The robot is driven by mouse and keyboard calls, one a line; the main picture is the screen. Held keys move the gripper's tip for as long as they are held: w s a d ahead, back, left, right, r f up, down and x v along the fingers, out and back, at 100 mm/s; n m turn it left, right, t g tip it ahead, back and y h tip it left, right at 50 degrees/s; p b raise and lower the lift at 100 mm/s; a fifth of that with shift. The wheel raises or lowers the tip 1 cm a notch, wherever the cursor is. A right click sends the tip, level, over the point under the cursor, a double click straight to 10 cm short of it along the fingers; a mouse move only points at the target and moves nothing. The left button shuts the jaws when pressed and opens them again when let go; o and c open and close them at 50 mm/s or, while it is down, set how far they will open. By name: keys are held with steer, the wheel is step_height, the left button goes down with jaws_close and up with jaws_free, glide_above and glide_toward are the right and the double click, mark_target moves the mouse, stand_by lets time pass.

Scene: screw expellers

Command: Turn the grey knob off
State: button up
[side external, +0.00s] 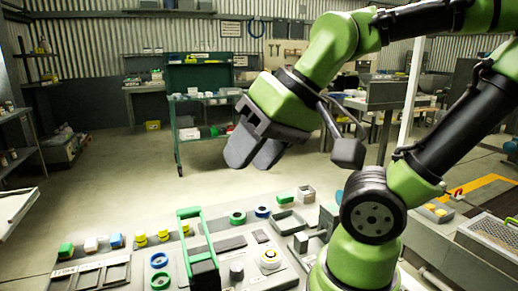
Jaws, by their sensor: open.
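My gripper (256,150) is open and empty. It hangs in the air well above the far side of the control panel (222,257), its two dark grey fingers pointing down and apart. A small dark grey knob (236,271) stands on the panel near the bottom of the picture, below my gripper and clear of it. It sits to the right of a green lever handle. I cannot tell which way the knob is turned.
The green lever handle (190,235) rises tall beside the knob. Blue rings (159,260), yellow pieces (141,240) and grey trays (288,222) lie around. The air between gripper and panel is open.

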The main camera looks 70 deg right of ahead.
steer(key=shift+s+a+r+n, duration=0.15)
steer(key=shift+s+r+n, duration=0.1)
steer(key=shift+s+n, duration=0.2)
